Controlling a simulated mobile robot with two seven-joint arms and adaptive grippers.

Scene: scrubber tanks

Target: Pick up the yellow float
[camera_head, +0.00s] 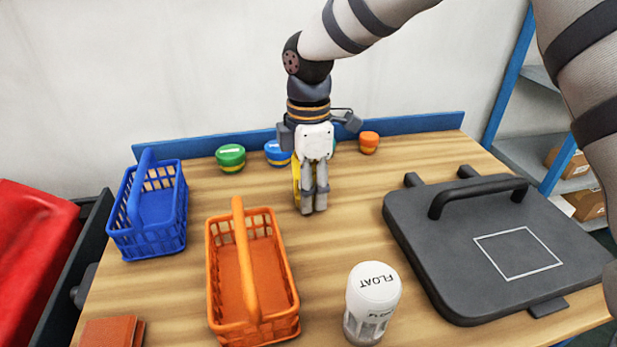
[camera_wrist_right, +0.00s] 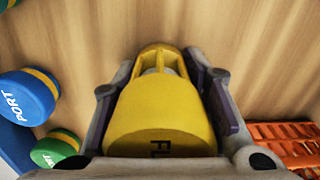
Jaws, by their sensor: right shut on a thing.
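The yellow float (camera_wrist_right: 160,112) sits between the two fingers of my right gripper (camera_wrist_right: 162,85) in the right wrist view, with part of its lettering showing. In the head view my right gripper (camera_head: 308,208) points down over the back middle of the table. It is shut on the float, and only a yellow edge (camera_head: 296,178) of the float shows beside the fingers. I cannot tell whether the float touches the table. My left gripper is not in view.
Green (camera_head: 230,158), blue (camera_head: 277,154) and orange (camera_head: 369,142) caps stand along the back. A blue basket (camera_head: 127,240) and an orange basket (camera_head: 222,318) are left. A white float (camera_head: 374,286) stands in front. A dark handled lid (camera_head: 450,255) covers the right side.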

